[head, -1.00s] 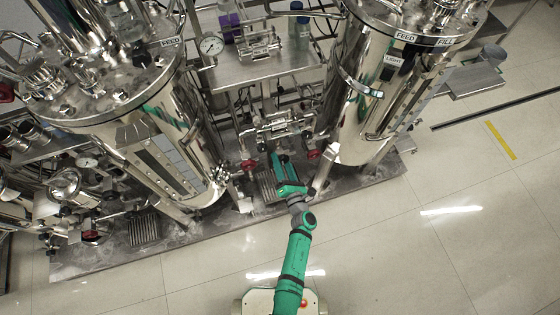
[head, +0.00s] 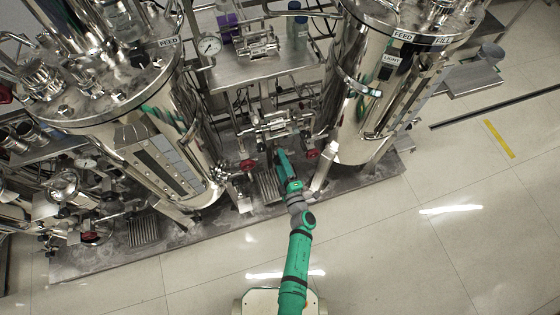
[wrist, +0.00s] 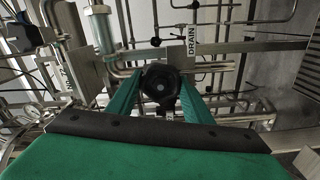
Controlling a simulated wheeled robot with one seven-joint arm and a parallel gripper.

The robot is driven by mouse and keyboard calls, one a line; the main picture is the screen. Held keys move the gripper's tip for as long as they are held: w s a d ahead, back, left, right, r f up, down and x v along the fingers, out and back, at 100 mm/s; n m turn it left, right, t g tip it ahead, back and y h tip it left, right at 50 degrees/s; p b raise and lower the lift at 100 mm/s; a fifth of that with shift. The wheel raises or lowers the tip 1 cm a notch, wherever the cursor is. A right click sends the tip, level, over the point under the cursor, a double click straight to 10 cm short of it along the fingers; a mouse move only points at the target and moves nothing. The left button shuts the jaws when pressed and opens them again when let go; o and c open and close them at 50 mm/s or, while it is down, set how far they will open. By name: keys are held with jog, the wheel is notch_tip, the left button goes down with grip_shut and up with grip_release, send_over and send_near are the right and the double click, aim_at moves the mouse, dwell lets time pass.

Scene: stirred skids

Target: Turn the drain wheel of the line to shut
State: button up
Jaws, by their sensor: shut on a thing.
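The drain wheel (wrist: 160,86) is a dark round handwheel with a pale centre in the wrist view. A white DRAIN label (wrist: 192,40) stands just above and to its right. My gripper (wrist: 158,93) has one green finger on each side of the wheel and is shut on it. In the head view my gripper (head: 281,156) reaches low between the two steel vessels, and I cannot make out the wheel there. The wheel's turn angle cannot be told.
Steel vessels stand left (head: 150,130) and right (head: 365,90) of my arm. Red handwheels sit to the left (head: 247,165) and right (head: 312,153) of my gripper. Pipes (wrist: 245,90) crowd around the wheel. The floor (head: 400,250) in front is clear.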

jog(key=m, duration=0.4)
jog(key=shift+m, duration=0.3)
jog(key=m, duration=0.4)
jog(key=shift+d+m, duration=0.1)
jog(key=shift+m, duration=0.2)
jog(key=m, duration=0.5)
jog(key=shift+d, duration=0.1)
jog(key=m, duration=0.3)
jog(key=shift+m, duration=0.7)
jog(key=o, duration=0.9)
jog(key=shift+o, duration=0.6)
